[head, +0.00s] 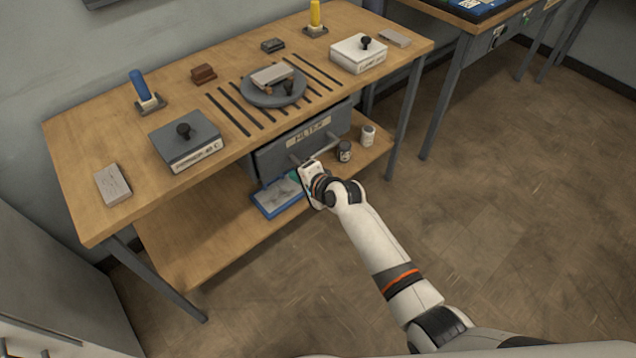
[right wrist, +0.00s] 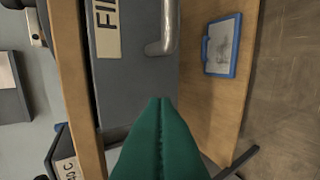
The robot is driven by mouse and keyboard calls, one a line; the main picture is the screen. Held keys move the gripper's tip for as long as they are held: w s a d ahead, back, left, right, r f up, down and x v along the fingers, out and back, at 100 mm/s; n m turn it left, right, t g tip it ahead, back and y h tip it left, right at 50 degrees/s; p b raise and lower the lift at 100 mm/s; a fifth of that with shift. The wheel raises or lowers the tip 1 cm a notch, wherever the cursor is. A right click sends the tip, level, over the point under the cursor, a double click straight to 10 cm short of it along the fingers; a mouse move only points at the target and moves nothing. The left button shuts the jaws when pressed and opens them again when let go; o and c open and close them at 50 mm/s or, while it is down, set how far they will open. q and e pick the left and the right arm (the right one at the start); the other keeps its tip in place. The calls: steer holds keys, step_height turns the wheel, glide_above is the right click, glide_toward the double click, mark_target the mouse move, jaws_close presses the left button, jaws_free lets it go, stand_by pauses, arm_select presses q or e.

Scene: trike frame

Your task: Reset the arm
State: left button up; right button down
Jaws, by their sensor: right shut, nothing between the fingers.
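My right arm reaches in from the lower right of the head view. Its gripper (head: 295,176) is in front of the grey drawer (head: 270,160) under the bench top, near the drawer's lower edge. In the right wrist view the green fingers (right wrist: 160,104) are together with nothing between them. The metal drawer handle (right wrist: 166,30) is beyond the fingertips and apart from them. The drawer looks closed or nearly so; I cannot tell exactly. My left gripper is not in view.
The wooden bench (head: 85,190) carries a grey lidded box (head: 187,145), a white lidded box (head: 357,55) and a round grey plate (head: 258,97). A blue-framed tray (head: 264,204) and two small jars (head: 344,151) are on the lower shelf. The floor at right (head: 520,220) is clear.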

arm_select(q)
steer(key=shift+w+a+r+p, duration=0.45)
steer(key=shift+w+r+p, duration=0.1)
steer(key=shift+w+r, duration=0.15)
arm_select(e)
steer(key=v, duration=0.6)
steer(key=shift+s, duration=0.25)
